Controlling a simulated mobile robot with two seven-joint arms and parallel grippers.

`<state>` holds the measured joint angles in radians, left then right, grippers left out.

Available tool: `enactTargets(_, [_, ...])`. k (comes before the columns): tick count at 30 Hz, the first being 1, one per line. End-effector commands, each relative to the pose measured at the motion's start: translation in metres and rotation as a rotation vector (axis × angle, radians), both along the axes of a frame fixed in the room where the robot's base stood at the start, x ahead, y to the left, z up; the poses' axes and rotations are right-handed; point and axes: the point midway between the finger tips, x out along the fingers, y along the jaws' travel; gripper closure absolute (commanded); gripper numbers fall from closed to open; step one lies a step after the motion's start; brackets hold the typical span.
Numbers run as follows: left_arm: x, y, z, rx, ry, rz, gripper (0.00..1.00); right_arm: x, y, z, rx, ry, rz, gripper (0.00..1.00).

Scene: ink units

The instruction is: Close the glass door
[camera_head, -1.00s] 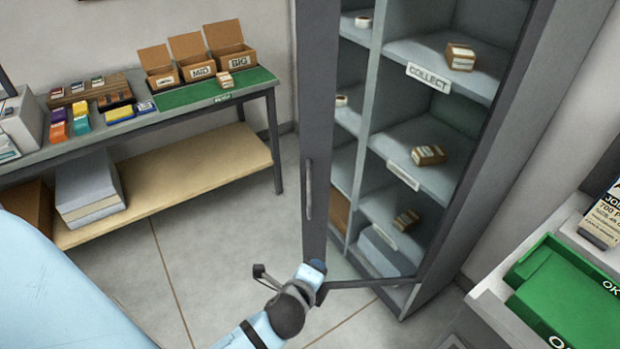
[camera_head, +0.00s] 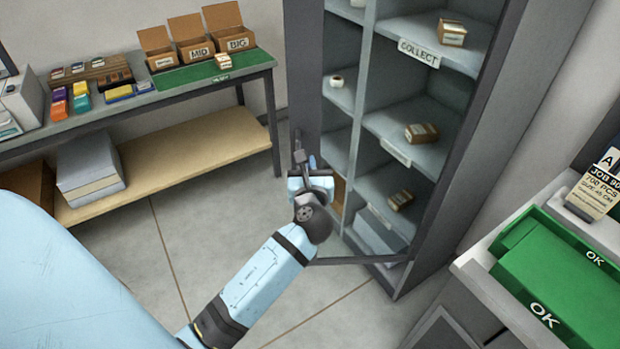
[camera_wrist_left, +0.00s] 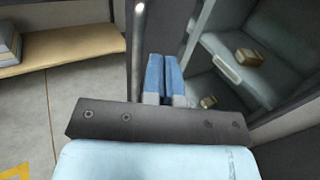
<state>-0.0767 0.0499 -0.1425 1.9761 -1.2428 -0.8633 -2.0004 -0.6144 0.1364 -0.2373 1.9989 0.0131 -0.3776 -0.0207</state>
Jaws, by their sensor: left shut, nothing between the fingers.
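The glass door (camera_head: 305,75) has a dark grey frame and stands ajar in front of a tall grey cabinet (camera_head: 478,130). Its bottom rail (camera_head: 365,260) juts out over the floor. The shelves show through the glass. The upright handle (camera_head: 298,148) is on the door's left stile and is partly hidden by my gripper. My left gripper (camera_head: 312,165) is shut and empty, close by the handle and stile; I cannot tell if it touches. My right gripper is not in view.
Small boxes (camera_head: 421,133) sit on the cabinet shelves. A workbench (camera_head: 130,112) with open cartons (camera_head: 193,50) stands at the left. A green OK bin (camera_head: 545,285) is on a counter at the right. The floor (camera_head: 140,260) left of the door is clear.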

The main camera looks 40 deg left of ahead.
Motion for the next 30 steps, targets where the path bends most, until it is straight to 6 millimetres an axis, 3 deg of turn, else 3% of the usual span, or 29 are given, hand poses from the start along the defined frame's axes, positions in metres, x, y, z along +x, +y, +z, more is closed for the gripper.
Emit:
enactTargets(3, [0.019, 0.015, 0.002, 0.001, 0.000, 0.002, 1.00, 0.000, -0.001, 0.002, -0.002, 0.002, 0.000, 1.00])
enactTargets(9, [0.038, 0.030, 0.000, 0.000, 0.000, 0.001, 1.00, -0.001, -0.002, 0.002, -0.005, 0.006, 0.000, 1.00])
enactTargets(25, [0.044, 0.035, 0.000, -0.001, 0.000, -0.003, 1.00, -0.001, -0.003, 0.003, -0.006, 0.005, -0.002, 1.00])
enactTargets(30, [0.053, 0.044, 0.002, 0.002, 0.000, -0.032, 1.00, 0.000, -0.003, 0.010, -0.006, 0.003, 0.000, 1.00])
